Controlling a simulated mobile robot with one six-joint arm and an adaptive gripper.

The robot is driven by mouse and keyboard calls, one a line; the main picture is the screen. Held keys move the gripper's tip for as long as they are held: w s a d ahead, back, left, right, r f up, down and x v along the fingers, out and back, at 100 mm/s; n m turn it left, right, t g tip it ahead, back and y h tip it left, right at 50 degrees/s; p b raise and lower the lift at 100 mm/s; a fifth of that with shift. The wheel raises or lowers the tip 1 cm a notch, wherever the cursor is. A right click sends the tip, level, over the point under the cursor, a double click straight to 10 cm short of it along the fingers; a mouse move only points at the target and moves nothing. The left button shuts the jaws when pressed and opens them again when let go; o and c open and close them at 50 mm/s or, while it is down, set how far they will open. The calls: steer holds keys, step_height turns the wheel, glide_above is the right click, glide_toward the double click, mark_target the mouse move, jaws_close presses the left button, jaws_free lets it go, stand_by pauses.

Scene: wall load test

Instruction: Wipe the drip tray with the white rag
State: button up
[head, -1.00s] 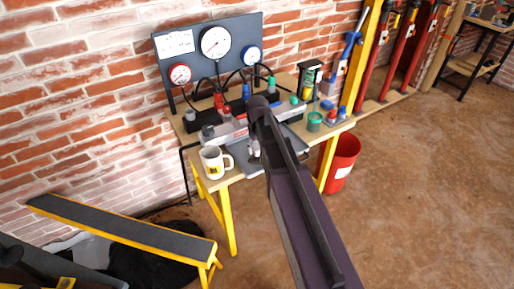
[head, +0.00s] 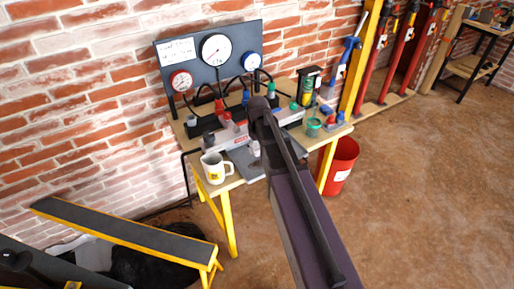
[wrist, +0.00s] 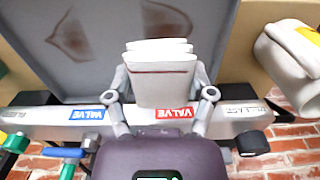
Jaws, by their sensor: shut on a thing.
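The white rag (wrist: 160,80) is a folded pad with a thin red stripe. My gripper (wrist: 160,70) is shut on it, one finger at each side. The drip tray (wrist: 40,85) is a grey, shallow tray with two brown stains (wrist: 72,38) on its floor in the wrist view. The rag is in front of the tray there; I cannot tell whether it touches it. In the head view the tray (head: 243,163) lies at the bench's front edge, partly hidden by my arm.
A white mug (head: 215,167) stands left of the tray. A valve manifold (wrist: 60,118) runs along the tray's side. A gauge panel (head: 214,58) rises behind. Jars and bottles crowd the bench's right side. A red bucket (head: 340,165) stands on the floor at right.

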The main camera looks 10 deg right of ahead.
steer(key=shift+r+p, duration=0.75)
steer(key=shift+r, duration=0.3)
steer(key=shift+f, duration=0.1)
steer(key=shift+s+a+f+b, duration=0.1)
steer(key=shift+s+f+b, duration=0.1)
steer(key=shift+f+b, duration=0.25)
steer(key=shift+s, duration=0.2)
steer(key=shift+w+d, duration=0.1)
steer(key=shift+d, duration=0.15)
steer(key=shift+f, duration=0.15)
